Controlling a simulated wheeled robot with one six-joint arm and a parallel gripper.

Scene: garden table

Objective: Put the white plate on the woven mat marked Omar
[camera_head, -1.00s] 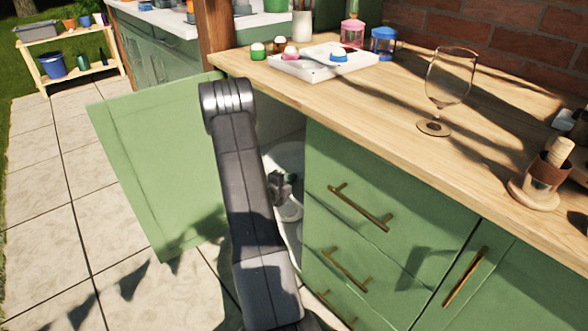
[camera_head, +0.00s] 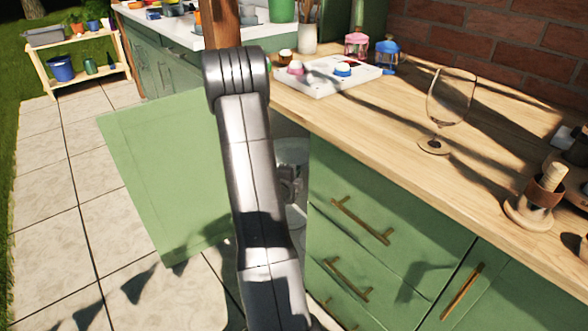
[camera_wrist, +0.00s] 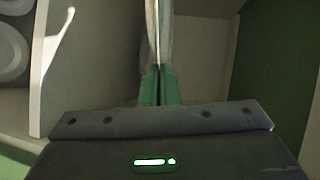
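In the wrist view my gripper (camera_wrist: 159,85) has its two green fingers close together. A thin pale plate (camera_wrist: 158,30) stands edge-on between them and reaches up out of the picture; it looks like the white plate. In the head view my gripper is mostly hidden behind my arm, inside the open green cabinet under the counter. Pale round shapes (camera_head: 293,152) show in the cabinet opening, partly covered by my arm. No woven mat and no name Omar can be seen in either view.
In the wrist view a white divider (camera_wrist: 47,70) and other round white plates (camera_wrist: 12,50) are at the left. The open cabinet door (camera_head: 165,175) stands left of my arm. The wooden counter (camera_head: 400,125) holds a white tray (camera_head: 318,88) and a wine glass (camera_head: 450,100).

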